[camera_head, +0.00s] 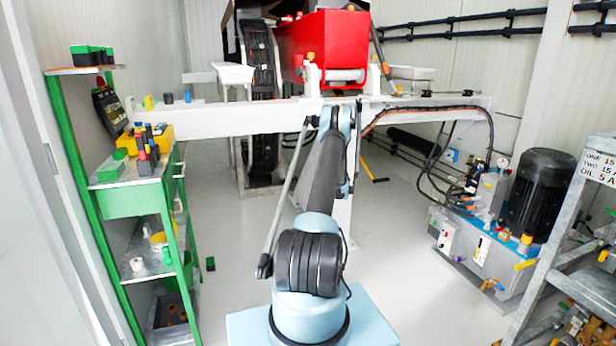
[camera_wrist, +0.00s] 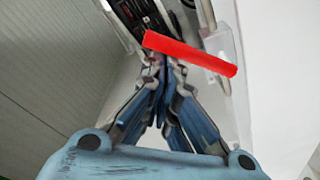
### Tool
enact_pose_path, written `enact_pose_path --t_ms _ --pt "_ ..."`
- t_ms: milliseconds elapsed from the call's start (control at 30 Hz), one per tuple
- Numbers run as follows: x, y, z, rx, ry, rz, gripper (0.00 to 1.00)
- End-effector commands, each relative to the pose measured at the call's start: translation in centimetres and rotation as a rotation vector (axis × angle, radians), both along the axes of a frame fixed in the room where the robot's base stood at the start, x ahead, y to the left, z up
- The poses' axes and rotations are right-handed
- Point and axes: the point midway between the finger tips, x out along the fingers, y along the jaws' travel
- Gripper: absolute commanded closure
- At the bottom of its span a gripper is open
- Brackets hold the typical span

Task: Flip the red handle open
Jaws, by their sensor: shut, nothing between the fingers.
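The red handle (camera_wrist: 190,54) is a plain red bar in the wrist view, slanting down from upper left to right. My gripper (camera_wrist: 163,66) is shut and empty, with its fingertips just below the bar's left part in the picture. I cannot tell whether the fingertips touch the handle. In the head view my arm reaches away toward the white beam, and I cannot clearly make out the gripper or the handle there.
A white beam (camera_head: 235,118) crosses the head view, with a big red box (camera_head: 325,45) above it. A green shelf (camera_head: 133,205) stands left, and a black motor (camera_head: 541,190) with a hydraulic unit stands right. Grey floor between them is open.

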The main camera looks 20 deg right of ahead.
Motion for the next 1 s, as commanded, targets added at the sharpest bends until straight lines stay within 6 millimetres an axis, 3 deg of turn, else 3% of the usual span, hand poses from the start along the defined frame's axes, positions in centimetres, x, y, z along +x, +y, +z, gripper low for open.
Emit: enact_pose_path --t_ms 500,1000 --pt "-0.3 -3.2 2.8 -0.002 0.0 -0.008 1.0" --pt "-0.3 -4.8 3.7 -0.003 0.0 -0.008 1.0"
